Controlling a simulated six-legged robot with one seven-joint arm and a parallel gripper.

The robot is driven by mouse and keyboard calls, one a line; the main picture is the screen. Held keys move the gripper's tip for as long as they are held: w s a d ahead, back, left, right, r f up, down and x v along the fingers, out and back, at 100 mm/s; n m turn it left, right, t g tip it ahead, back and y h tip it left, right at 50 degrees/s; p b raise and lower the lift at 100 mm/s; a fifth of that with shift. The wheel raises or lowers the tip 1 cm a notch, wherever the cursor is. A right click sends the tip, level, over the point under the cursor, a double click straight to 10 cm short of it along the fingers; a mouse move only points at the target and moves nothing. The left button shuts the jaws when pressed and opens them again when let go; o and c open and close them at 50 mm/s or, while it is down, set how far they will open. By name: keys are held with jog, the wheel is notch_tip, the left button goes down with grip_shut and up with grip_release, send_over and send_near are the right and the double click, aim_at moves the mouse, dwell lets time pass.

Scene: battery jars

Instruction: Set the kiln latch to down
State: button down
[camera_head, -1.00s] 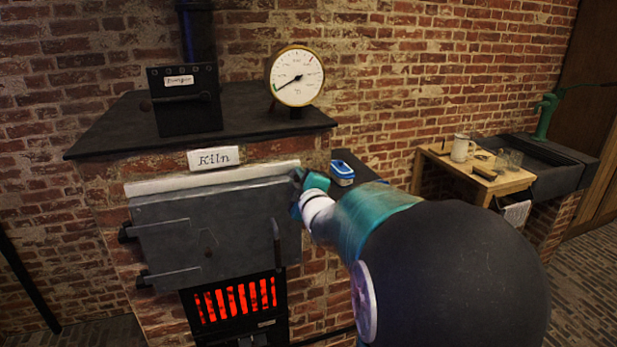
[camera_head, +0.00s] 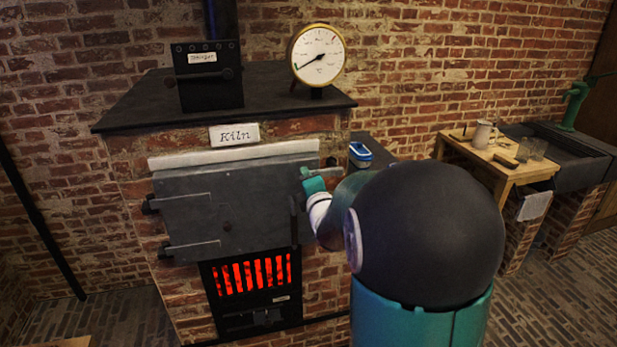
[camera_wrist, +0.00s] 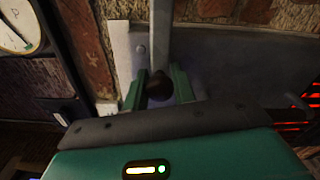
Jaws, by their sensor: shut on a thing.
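The kiln door (camera_head: 235,205) is a grey metal plate, closed over the brick kiln below the "Kiln" sign (camera_head: 234,134). My gripper (camera_head: 306,182) is at the door's upper right edge. In the wrist view, its green fingers (camera_wrist: 158,92) are shut on the dark knob (camera_wrist: 158,86) of the kiln latch. The latch's grey bar (camera_wrist: 158,45) runs from the knob to the top of that view, about level across the door edge. My gripper and arm hide much of the latch in the head view.
A dark door handle (camera_head: 293,220) hangs just below my gripper. Glowing red bars (camera_head: 252,275) show under the door. A round gauge (camera_head: 318,55) stands on the kiln top. A wooden table (camera_head: 497,162) stands farther right.

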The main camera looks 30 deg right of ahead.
jog(key=shift+f, duration=0.1)
dwell(0.3)
jog(key=c, duration=1.1)
grip_release()
jog(key=shift+c, duration=0.2)
jog(key=shift+s, duration=0.2)
